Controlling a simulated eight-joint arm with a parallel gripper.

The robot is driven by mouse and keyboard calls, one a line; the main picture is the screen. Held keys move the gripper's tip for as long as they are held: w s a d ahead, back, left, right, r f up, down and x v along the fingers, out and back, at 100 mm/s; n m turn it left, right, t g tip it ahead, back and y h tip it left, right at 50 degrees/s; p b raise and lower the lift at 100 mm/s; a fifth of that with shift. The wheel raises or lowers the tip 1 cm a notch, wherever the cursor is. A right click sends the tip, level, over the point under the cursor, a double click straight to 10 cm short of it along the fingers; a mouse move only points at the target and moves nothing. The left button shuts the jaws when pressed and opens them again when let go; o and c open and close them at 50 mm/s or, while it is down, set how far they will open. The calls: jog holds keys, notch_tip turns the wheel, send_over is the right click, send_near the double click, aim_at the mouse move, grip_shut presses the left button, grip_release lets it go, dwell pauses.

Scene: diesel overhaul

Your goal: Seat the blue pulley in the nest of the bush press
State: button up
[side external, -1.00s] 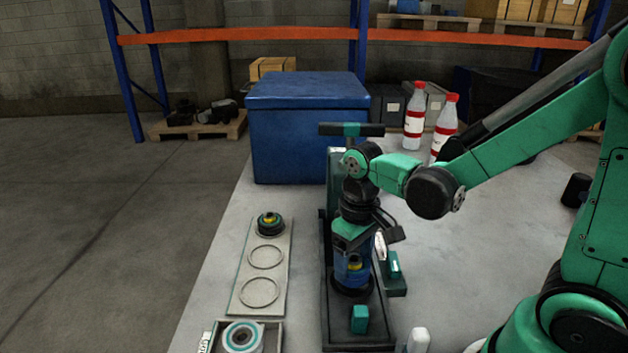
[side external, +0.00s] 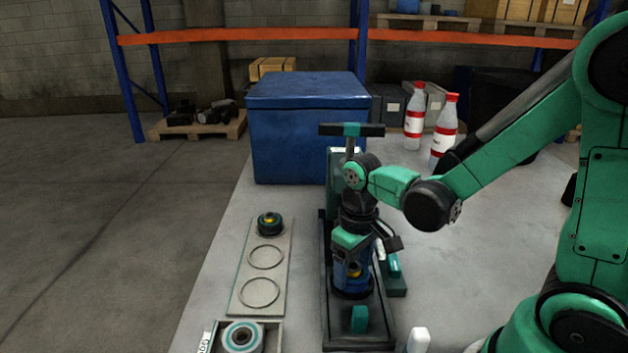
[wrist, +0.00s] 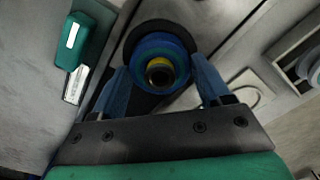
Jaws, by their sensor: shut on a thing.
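The blue pulley (wrist: 150,47), with a yellow ring around a dark bore, is between the two blue fingers of my gripper (wrist: 161,74) in the wrist view. In the side view my gripper (side external: 352,272) points down and is shut on the pulley, low over the base of the bush press (side external: 376,322). The dark round nest (side external: 352,293) is directly under it, and a dark rim shows behind the pulley in the wrist view. The fingers hide much of the pulley from the side. I cannot tell whether it touches the nest floor.
The press's T-handle (side external: 352,130) stands behind my wrist. A pale plate (side external: 247,274) at left carries a dark pulley (side external: 270,223) and two empty ring marks. A tray with a grey-teal pulley (side external: 241,337) is at front left. A blue box (side external: 305,130) and two bottles stand behind.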

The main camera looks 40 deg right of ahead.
jog(key=o, duration=1.3)
jog(key=shift+c, duration=0.2)
jog(key=shift+r, duration=3.45)
notch_tip(320, 180, up, 4)
